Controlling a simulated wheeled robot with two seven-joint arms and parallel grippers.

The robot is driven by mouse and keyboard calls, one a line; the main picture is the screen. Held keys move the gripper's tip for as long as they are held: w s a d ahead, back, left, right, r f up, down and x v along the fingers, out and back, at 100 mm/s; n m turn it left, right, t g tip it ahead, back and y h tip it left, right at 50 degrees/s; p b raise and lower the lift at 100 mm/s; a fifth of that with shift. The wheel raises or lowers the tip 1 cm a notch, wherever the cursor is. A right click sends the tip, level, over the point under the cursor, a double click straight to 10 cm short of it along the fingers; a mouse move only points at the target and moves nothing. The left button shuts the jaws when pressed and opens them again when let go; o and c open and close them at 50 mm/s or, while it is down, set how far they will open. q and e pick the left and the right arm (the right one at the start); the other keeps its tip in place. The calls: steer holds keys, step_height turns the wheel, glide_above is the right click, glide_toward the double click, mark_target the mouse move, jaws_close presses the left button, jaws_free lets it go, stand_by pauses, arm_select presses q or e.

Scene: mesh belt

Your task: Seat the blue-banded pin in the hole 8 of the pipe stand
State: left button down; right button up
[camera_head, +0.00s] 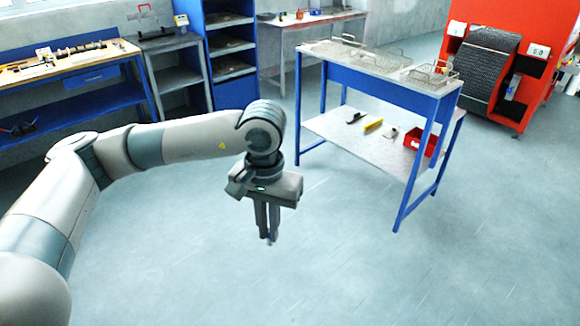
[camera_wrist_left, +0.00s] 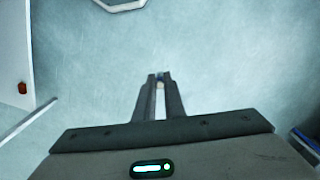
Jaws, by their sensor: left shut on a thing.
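My left gripper (camera_head: 269,238) hangs fingers down over open floor, in front of the blue-framed table. In the left wrist view my left gripper (camera_wrist_left: 160,80) is shut on a small, slim pale piece with a blue part near the fingertips, the blue-banded pin (camera_wrist_left: 160,76). Most of the pin is hidden between the fingers, and its tilt cannot be told. I cannot make out the pipe stand or hole 8 in either view. My right gripper is not in view.
A blue-framed table (camera_head: 385,78) with wire baskets (camera_head: 432,74) on top stands behind the gripper to the right. Its lower shelf holds a red bin (camera_head: 420,141) and small items. A workbench (camera_head: 70,66) stands back left, an orange-red machine (camera_head: 487,62) back right. The near floor is clear.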

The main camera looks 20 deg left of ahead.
arm_select(q)
steer(key=s+f, duration=0.4)
steer(key=f, duration=0.5)
steer(key=s+f, duration=0.4)
steer(key=f, duration=0.5)
steer(key=shift+s+f, duration=0.2)
steer(key=shift+f, duration=0.1)
